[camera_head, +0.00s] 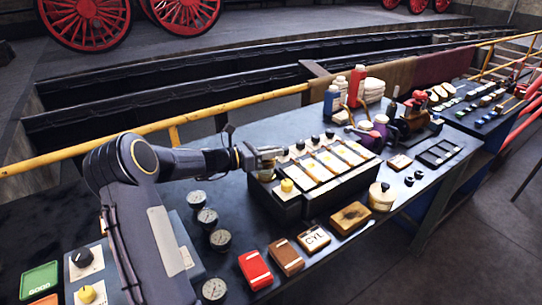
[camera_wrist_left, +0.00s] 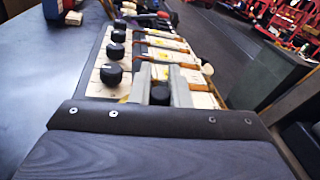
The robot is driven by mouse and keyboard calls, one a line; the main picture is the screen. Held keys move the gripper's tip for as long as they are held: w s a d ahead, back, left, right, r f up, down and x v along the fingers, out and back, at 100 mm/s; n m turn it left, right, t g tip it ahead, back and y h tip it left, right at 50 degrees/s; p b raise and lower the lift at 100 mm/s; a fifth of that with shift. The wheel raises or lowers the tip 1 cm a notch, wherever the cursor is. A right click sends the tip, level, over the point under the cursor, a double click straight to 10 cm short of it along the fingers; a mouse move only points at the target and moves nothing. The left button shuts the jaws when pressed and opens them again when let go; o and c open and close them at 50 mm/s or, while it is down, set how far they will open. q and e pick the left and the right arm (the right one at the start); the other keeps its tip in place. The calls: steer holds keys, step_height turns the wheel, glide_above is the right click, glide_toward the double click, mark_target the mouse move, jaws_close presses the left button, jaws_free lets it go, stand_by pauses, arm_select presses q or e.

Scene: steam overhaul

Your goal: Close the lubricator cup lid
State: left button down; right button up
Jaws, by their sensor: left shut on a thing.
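A dark, boxy lubricator (camera_head: 290,208) stands on the blue bench. Its top has a row of pale cups and lids, with a row of black knobs (camera_head: 315,138) along the back. My left gripper (camera_head: 264,156) is at the left end of this row, just over the top. It is shut on a black knob (camera_wrist_left: 160,95), which shows between the two grey fingers in the left wrist view. The other black knobs (camera_wrist_left: 111,74) run away to the left of the fingers there. What lies under the fingers is mostly hidden. My right gripper is not in view.
Several round gauges (camera_head: 220,239) lie left of the lubricator. A red box (camera_head: 255,269), a brown box (camera_head: 286,256) and a CYL block (camera_head: 313,239) lie along the front edge. A cream pot (camera_head: 381,196) stands right of them. Bottles (camera_head: 356,85) stand behind.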

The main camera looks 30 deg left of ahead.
arm_select(q)
steer(key=shift+s+d+f+m+b, duration=0.15)
steer(key=shift+f+m+b, duration=0.1)
steer(key=shift+m+b, duration=0.3)
steer(key=shift+w+d+f+m+b, duration=0.1)
steer(key=shift+f+m+b, duration=0.15)
steer(key=shift+m+b, duration=0.3)
steer(key=c, duration=1.4)
jaws_free()
steer(key=shift+o, duration=0.2)
steer(key=b+v, duration=0.1)
steer(key=v, duration=0.7)
steer(key=shift+d+r, duration=0.1)
steer(key=shift+r, duration=0.05)
